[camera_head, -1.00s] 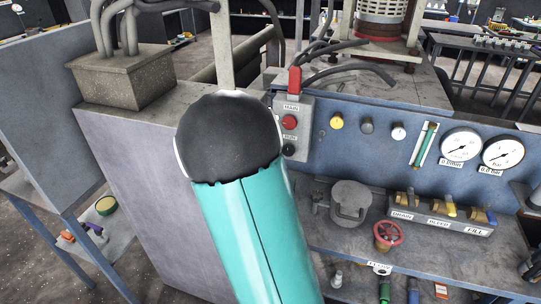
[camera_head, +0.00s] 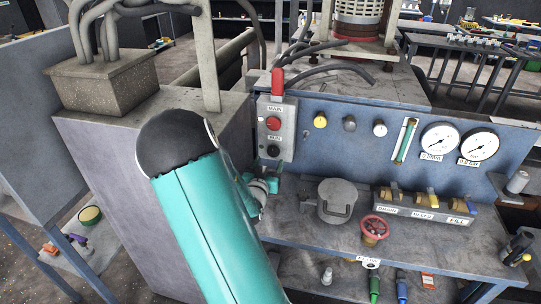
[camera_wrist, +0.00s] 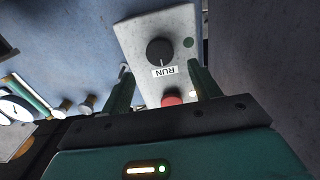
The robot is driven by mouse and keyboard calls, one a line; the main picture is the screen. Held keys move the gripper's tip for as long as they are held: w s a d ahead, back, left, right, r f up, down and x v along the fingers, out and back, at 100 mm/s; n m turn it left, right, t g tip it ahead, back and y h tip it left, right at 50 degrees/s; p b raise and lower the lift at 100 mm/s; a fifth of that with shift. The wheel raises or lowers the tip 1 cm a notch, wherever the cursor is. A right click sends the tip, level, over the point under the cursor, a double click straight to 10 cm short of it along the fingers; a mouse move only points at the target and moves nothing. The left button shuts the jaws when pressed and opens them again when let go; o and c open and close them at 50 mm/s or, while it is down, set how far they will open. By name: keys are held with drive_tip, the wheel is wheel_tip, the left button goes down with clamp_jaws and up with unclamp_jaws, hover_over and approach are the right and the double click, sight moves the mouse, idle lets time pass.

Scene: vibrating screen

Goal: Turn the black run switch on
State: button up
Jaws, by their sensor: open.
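The black run switch (camera_head: 273,151) is a round knob low on a grey control box, below the red main knob (camera_head: 273,123). In the wrist view the run switch (camera_wrist: 160,51) appears upside down above its RUN label, with the red knob (camera_wrist: 172,98) nearer my gripper. My gripper (camera_wrist: 160,80) is open and empty, its two fingers on either side of the grey box, with the run switch ahead of the gap. I cannot tell whether a finger touches the box. In the head view my arm hides part of my gripper (camera_head: 268,172), which is just below the box.
A red lever (camera_head: 278,82) stands on top of the box. Yellow, grey and white knobs (camera_head: 350,123) and two gauges (camera_head: 440,140) line the blue panel. A lidded pot (camera_head: 337,200) and a red handwheel (camera_head: 374,228) stand on the bench below. A grey cabinet (camera_head: 120,180) is at left.

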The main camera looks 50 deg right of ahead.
sight(273, 152)
drive_tip(key=shift+x, duration=2.75)
drive_tip(key=c, duration=1)
